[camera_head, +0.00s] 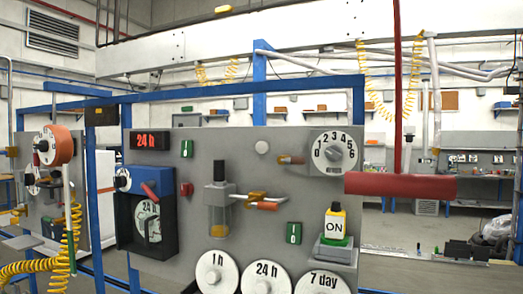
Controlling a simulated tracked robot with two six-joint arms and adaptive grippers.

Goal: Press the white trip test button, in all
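A grey control panel (285,195) stands in front of me in a blue frame. A small round white button (262,147) sits on its upper middle, between a green switch and the numbered dial; no label on it is readable, and nothing touches or covers it. I cannot tell from this view whether it is pressed in. Neither of my grippers can be made out in the head view.
The panel also carries a numbered dial (333,153), a red switch (186,189), a yellow ON block (335,224) and a black timer box (148,222). Another panel (50,180) stands left.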

